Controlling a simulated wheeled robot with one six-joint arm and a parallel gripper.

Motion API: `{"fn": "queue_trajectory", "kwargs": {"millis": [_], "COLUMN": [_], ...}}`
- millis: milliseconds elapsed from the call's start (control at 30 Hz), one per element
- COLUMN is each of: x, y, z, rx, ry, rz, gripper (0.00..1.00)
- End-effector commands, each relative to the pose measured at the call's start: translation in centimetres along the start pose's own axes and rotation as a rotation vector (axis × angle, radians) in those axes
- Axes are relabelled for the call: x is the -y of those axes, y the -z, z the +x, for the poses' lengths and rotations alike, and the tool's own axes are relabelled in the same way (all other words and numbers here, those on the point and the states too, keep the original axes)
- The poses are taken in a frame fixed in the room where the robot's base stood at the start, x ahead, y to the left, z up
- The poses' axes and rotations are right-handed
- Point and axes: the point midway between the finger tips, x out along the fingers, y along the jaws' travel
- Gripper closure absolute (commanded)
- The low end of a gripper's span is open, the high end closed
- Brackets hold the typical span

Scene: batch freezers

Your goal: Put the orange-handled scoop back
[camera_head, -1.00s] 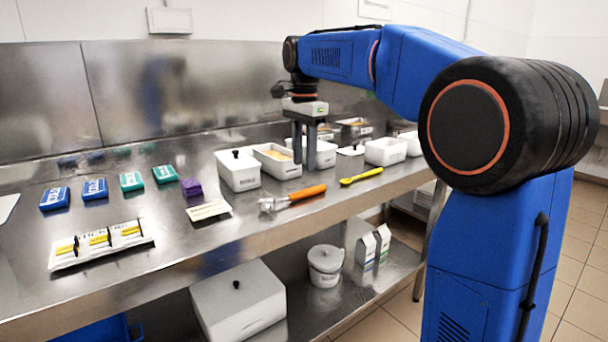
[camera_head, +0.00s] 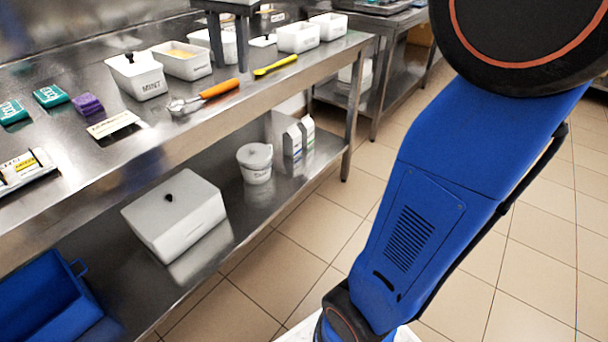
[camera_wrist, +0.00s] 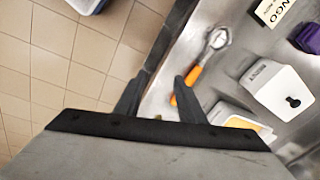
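The orange-handled scoop (camera_head: 205,93) lies on the steel counter near its front edge, metal bowl to the left, orange handle to the right. It also shows in the wrist view (camera_wrist: 201,68), beyond my fingers, with the handle end partly hidden by the right finger. My gripper (camera_head: 229,66) is above the counter, behind the scoop, among the white tubs. In the wrist view my gripper (camera_wrist: 157,92) has its two fingers apart with nothing between them. A yellow scoop (camera_head: 275,65) lies right of the orange one.
A lidded tub marked MINT (camera_head: 140,82) and an open tub with orange contents (camera_head: 198,68) stand behind the scoop. More white tubs (camera_head: 298,40) stand to the right. A label card (camera_head: 113,124) lies left. The lower shelf holds a large lidded box (camera_head: 175,222) and a bucket (camera_head: 255,166).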

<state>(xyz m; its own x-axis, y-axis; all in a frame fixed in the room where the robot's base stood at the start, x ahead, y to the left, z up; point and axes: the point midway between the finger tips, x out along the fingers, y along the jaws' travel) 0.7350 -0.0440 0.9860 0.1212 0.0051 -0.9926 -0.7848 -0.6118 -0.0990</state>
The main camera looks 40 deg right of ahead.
Motion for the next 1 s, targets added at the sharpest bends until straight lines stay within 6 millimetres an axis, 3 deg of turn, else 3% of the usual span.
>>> {"fn": "queue_trajectory", "kwargs": {"millis": [100, 367, 700, 833, 1000], "x": [-3.6, -10.7, -19.3, -21.5, -22.9], "y": [-2.1, -6.3, -11.9, -13.4, -14.3], "z": [1.5, 6.2, 14.4, 17.2, 19.1], "rx": [-0.025, -0.095, -0.209, -0.245, -0.272], "ry": [0.031, 0.085, 0.124, 0.128, 0.129], "rz": [-0.119, -0.390, -0.735, -0.833, -0.900], "gripper": [0.64, 0.64, 0.64, 0.64, 0.64]}}
